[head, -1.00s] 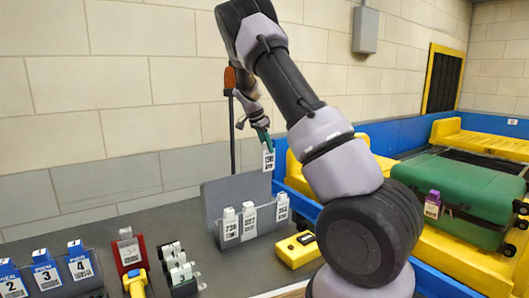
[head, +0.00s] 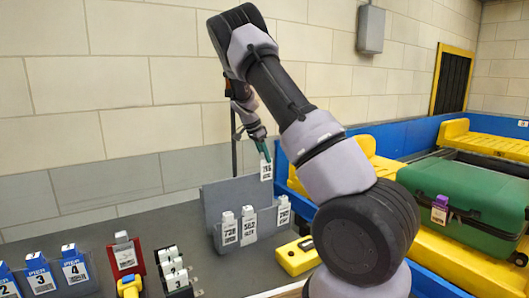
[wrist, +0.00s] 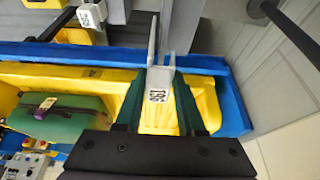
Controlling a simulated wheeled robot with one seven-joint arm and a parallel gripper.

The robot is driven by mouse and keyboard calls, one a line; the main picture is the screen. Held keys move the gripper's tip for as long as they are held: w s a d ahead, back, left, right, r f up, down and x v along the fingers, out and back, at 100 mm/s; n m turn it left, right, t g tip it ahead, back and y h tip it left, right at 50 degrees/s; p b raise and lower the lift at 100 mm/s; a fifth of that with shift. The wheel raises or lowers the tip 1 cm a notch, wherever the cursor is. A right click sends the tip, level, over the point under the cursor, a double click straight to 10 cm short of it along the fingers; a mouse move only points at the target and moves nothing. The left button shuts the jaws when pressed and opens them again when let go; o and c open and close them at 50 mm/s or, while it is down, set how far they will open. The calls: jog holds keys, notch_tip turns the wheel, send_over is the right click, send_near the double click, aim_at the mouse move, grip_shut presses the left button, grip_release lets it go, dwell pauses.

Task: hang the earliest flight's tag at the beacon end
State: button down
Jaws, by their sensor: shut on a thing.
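My gripper (head: 263,150) is shut on a white tag (head: 266,170) with dark print. It holds the tag hanging above the right part of a grey rack (head: 214,200). In the wrist view the held tag (wrist: 158,84) sits between the dark green fingers, its number too small to read surely. Three white printed tags stand along the rack: a left one (head: 229,229), a middle one (head: 249,226) and a right one (head: 284,211). A dark pole (head: 233,145) rises behind the rack; its top is largely hidden by my arm.
A yellow box (head: 297,256) lies right of the rack. A green suitcase (head: 475,202) with a purple-topped tag (head: 440,209) is on the yellow conveyor, behind a blue wall. Blue PIER markers (head: 73,264), a red holder (head: 126,257) and a black numbered holder (head: 174,270) stand at left.

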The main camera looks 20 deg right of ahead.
aim_at(264, 166)
jog(key=shift+f, duration=2.35)
jog(key=shift+c, duration=2.2)
grip_release()
